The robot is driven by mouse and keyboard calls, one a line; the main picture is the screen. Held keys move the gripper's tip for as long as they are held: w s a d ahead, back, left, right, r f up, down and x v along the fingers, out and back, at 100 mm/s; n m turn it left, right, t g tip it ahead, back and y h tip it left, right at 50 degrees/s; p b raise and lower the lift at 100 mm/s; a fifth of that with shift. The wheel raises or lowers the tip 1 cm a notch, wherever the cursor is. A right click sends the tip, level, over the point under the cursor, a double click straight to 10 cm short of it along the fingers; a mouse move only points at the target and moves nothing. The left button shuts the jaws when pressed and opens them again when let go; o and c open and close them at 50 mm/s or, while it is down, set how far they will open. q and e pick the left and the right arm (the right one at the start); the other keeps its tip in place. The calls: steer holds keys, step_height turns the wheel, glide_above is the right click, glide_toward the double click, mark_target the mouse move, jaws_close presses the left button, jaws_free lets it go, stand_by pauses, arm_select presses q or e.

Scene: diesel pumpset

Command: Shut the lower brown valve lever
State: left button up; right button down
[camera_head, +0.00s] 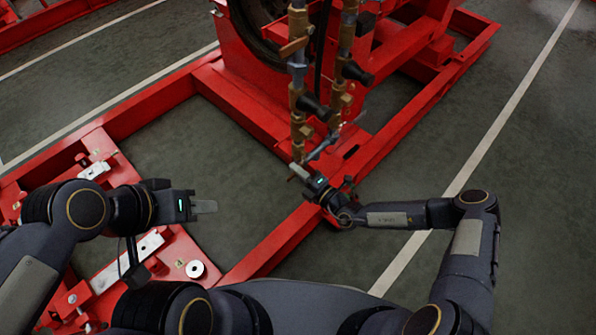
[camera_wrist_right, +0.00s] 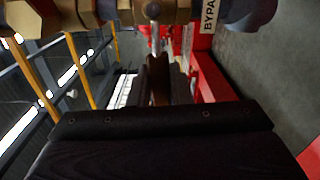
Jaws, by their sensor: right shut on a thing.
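My right gripper (camera_head: 300,171) is at the lower end of the brass valve piping in the head view. In the right wrist view its dark fingers are closed around a narrow brown lever (camera_wrist_right: 158,86), just below a brass valve body (camera_wrist_right: 150,10). The fingers hide part of the lever, and its exact angle is hard to tell. In the head view I cannot clearly separate the lever from the gripper. My left gripper (camera_head: 205,207) is held at the left above the floor, away from the valves. Its fingers look together and empty.
Two vertical brass pipe runs (camera_head: 298,100) stand close together, with dark handles (camera_head: 356,72) and another brown lever (camera_head: 294,47) higher up. A red frame (camera_head: 270,245) runs beneath the right gripper. Grey floor lies open at the right.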

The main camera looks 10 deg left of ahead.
steer(key=shift+s+r, duration=0.1)
stand_by(0.5)
steer(key=c, duration=1.3)
jaws_free()
steer(key=p+v, duration=0.2)
steer(key=v, duration=0.5)
steer(key=shift+s+d, duration=0.2)
steer(key=shift+d, duration=0.15)
steer(key=shift+r, duration=0.1)
